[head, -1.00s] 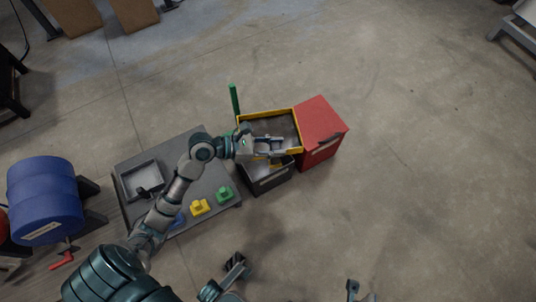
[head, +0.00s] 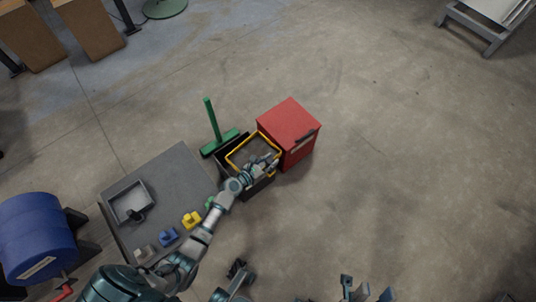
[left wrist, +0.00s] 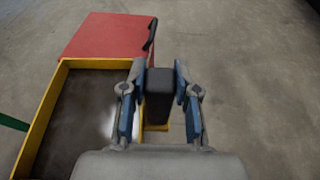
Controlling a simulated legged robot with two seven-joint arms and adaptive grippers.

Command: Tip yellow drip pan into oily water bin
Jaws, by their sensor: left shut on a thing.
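The yellow drip pan (head: 262,133) is a shallow tray with a yellow rim and a dark inside. It shows in the head view over the black bin (head: 222,160), whose walls stick out around it. I cannot tell whether the pan is tilted or touches the bin. My left gripper (head: 272,163) is at the pan's right side. In the left wrist view, its fingers (left wrist: 159,100) are shut on the pan's black handle (left wrist: 158,90), and the yellow rim (left wrist: 45,120) runs to the left. Parts that look like my right gripper (head: 367,290) are cut off at the bottom edge.
A red box (head: 288,120) stands right beside the black bin. A green squeegee-like tool (head: 213,122) stands behind it. A grey table (head: 175,170) at left carries a grey tray (head: 130,203) and small coloured blocks. A blue drum (head: 38,240) is far left. The right floor is clear.

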